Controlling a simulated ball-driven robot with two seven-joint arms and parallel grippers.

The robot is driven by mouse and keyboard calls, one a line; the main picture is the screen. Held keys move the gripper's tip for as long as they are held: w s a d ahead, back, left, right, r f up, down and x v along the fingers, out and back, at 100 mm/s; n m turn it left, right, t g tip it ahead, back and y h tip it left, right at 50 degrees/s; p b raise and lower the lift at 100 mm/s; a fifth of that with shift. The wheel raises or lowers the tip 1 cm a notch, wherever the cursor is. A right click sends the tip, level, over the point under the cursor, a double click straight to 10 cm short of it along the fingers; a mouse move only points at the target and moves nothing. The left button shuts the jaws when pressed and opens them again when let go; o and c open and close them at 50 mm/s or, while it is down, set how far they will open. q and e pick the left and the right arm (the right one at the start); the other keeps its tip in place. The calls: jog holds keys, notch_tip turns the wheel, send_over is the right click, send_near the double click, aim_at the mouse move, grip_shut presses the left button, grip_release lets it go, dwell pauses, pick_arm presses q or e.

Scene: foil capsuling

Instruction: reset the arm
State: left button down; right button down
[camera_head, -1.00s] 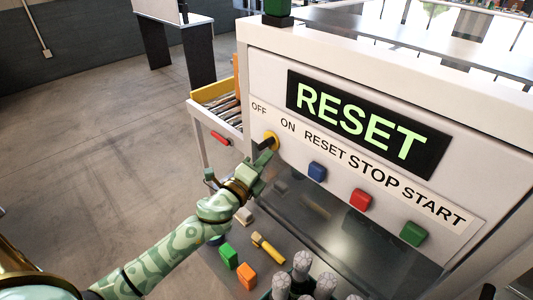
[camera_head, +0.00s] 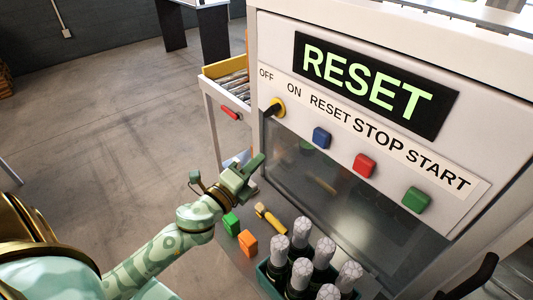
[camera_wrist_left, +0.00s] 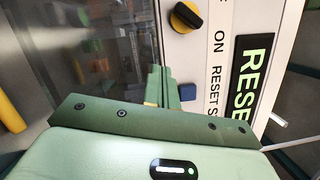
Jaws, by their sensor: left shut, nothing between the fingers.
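My left gripper (camera_head: 257,162) is shut and empty, in front of the machine's dark window and below the control panel. It also shows in the left wrist view (camera_wrist_left: 162,75). The yellow-ringed black selector knob (camera_head: 276,107) sits under the OFF and ON labels, above the gripper and apart from it. In the left wrist view the knob (camera_wrist_left: 186,17) is at the top. The blue button (camera_head: 321,138) is under RESET, the red button (camera_head: 364,165) under STOP, the green button (camera_head: 416,199) under START. The display (camera_head: 372,86) reads RESET in green. My right gripper is not in view.
Several foil-topped bottles (camera_head: 301,229) stand in a green crate below the panel. A green block (camera_head: 231,223), an orange block (camera_head: 248,242) and a yellow-handled tool (camera_head: 271,217) lie beside them. A roller conveyor (camera_head: 234,84) is left of the machine. Open floor lies further left.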

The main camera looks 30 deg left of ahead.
pick_arm(q)
jog(key=shift+s+a+f, duration=0.15)
jog(key=shift+s+a, duration=0.1)
jog(key=shift+s, duration=0.2)
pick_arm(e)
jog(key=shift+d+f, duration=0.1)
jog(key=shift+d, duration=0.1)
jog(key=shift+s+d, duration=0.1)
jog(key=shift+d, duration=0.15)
